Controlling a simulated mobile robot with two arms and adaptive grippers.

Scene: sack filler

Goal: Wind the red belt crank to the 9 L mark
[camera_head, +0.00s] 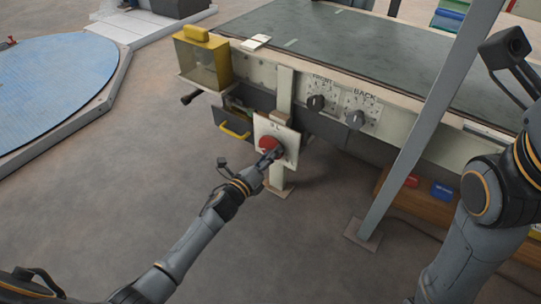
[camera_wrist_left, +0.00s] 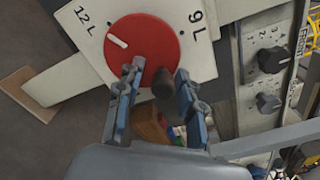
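The red belt crank (camera_wrist_left: 152,30) is a round red disc on a white plate (camera_wrist_left: 92,38) with "12 L" and "9 L" printed on it. A white line on the disc points toward the 12 L side in the left wrist view. A dark handle (camera_wrist_left: 163,84) sticks out from the disc. My left gripper (camera_wrist_left: 160,70) is open, with one finger on each side of the handle and a gap visible. In the head view the red crank (camera_head: 268,143) sits on the machine's front post, with my left gripper (camera_head: 268,157) at it. My right gripper is out of view; its arm shows at right.
The machine's front panel has black FRONT and BACK knobs (camera_head: 316,102). A yellow box (camera_head: 202,62) and a drawer with a yellow handle (camera_head: 235,130) are to the left. A grey slanted post (camera_head: 415,140) stands right of the crank. The floor in front is clear.

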